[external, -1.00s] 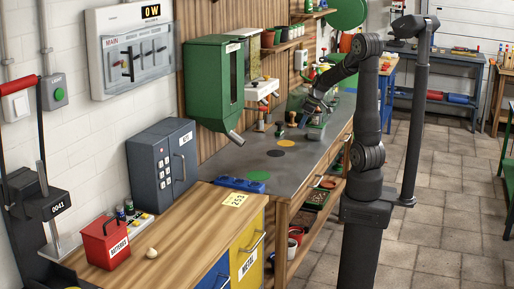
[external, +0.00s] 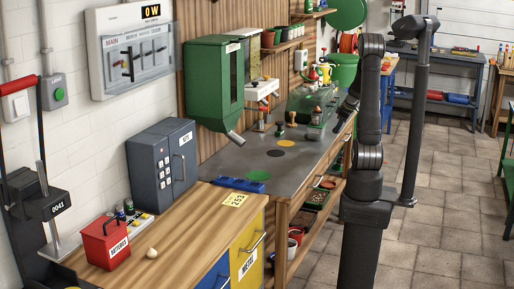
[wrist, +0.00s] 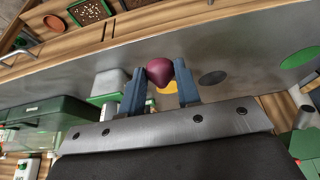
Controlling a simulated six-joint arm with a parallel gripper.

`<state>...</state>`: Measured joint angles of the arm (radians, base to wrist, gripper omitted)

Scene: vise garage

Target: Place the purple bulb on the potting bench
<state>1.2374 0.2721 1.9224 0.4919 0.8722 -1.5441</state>
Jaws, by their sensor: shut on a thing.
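The purple bulb (wrist: 160,72) is round and dark purple-red, and it sits between the blue-grey fingertips of my gripper (wrist: 160,82) in the wrist view. My gripper is shut on it. In the external view my gripper (external: 343,112) is small and dark at the right edge of the bench, beside my upright arm, and the bulb cannot be made out there. The potting bench (external: 228,158) appears to be the long grey-topped bench with wooden sides. Its grey top (wrist: 225,58) lies below the bulb in the wrist view.
Green (external: 258,175), black (external: 276,153) and yellow (external: 286,143) discs lie on the grey top. A blue tray (external: 240,185) lies at its near end. A green hopper (external: 213,85) hangs over the left side. Stamps and a green case (external: 318,105) stand farther back.

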